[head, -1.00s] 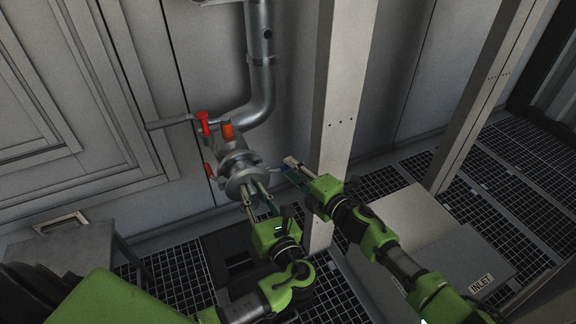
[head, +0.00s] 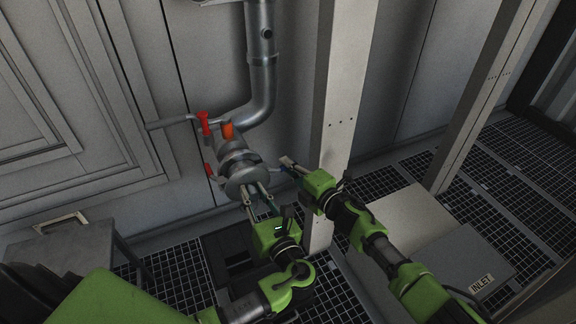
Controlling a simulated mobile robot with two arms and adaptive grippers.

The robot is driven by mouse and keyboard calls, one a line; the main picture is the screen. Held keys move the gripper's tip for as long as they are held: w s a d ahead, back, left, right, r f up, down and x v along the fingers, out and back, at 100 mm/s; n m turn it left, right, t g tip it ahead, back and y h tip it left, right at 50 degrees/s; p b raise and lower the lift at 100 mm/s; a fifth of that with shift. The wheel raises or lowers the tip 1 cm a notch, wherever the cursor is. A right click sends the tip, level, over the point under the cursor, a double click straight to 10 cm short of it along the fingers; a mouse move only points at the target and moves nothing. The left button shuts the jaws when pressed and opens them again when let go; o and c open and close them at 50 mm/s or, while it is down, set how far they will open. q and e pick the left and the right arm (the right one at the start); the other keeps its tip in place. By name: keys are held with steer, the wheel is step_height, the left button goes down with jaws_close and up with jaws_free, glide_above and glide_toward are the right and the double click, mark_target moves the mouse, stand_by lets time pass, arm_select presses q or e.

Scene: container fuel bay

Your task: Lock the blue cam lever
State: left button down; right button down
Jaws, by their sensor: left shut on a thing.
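A grey metal coupling (head: 243,176) with a round end flange sits at the lower end of the pipe fitting. My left gripper (head: 254,191) is shut on the front of this coupling, its two fingers reaching up to the flange. The blue cam lever (head: 275,168) is a small bluish piece sticking out from the coupling's right side, partly hidden. My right gripper (head: 285,166) is at the lever's outer end, with its two fingers apart. I cannot tell whether they touch the lever. A red lever (head: 207,169) shows on the coupling's left side.
A grey pipe (head: 262,75) drops from above to the fitting, with a red valve handle (head: 203,124) and an orange part (head: 227,131). A pale post (head: 342,90) stands close behind my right gripper. A box labelled INLET (head: 465,255) is at right.

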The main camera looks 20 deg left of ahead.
steer(key=shift+w+r, duration=0.1)
steer(key=shift+r, duration=0.05)
steer(key=shift+w+a+n+g+y, duration=0.3)
steer(key=shift+n+g+y, duration=0.15)
steer(key=shift+g, duration=0.35)
steer(key=shift+n, duration=0.25)
steer(key=c, duration=2.1)
jaws_free()
